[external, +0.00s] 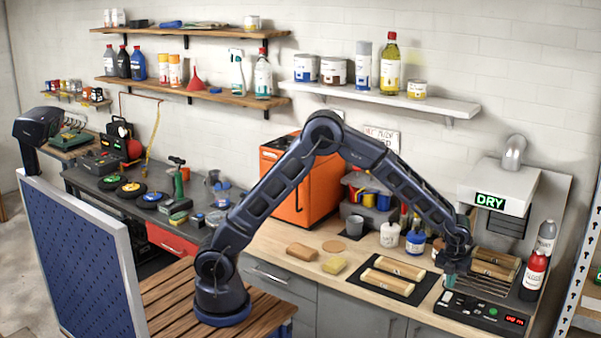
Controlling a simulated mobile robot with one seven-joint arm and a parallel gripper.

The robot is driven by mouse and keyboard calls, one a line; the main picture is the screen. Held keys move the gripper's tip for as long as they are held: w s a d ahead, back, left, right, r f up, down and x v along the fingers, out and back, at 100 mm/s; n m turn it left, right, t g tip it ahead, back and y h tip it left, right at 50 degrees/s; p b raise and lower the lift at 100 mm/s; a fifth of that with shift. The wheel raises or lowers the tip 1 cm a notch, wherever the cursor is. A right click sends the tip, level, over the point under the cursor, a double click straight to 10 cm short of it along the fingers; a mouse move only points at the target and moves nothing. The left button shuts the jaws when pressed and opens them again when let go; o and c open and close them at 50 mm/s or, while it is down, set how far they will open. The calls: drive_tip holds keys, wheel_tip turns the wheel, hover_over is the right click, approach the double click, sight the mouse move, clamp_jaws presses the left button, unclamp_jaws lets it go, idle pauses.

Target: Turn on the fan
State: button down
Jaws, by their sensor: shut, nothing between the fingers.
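A grey hood (502,188) with a lit green "DRY" sign and a round pipe on top is fixed to the wall at the right. A fan itself cannot be made out. Below the hood, at the counter's front right, is a dark control panel (481,311) with small buttons and a red lit display (514,320). My gripper (449,283) points down over the left end of this panel, its fingers shut and empty. Whether the tips touch the panel cannot be told at this size. My gripper and wrist partly hide the panel's left end and the rack behind.
Wooden blocks lie on a black mat (409,294) left of the panel, and more on a rack (489,282) behind it. A red bottle (534,272) and a grey bottle (546,238) stand at the right. White pots (390,235) stand behind the mat.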

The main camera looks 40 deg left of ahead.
sight(447, 297)
drive_tip(key=shift+w+f, duration=0.2)
drive_tip(key=shift+f, duration=1.15)
drive_tip(key=shift+w+a+f+g, duration=0.1)
drive_tip(key=shift+w+f+g, duration=0.15)
drive_tip(key=shift+f+g, duration=0.15)
drive_tip(key=shift+a+f+g, duration=0.1)
drive_tip(key=shift+f+g, duration=0.25)
drive_tip(key=shift+g, duration=0.45)
drive_tip(key=shift+w+a+f, duration=0.1)
drive_tip(key=shift+w, duration=0.1)
drive_tip(key=shift+s, duration=0.85)
drive_tip(key=shift+s+d+r, duration=0.1)
drive_tip(key=shift+d+r, duration=0.15)
drive_tip(key=shift+r, duration=0.35)
wheel_tip(447, 297, up, 11)
drive_tip(key=w, duration=0.2)
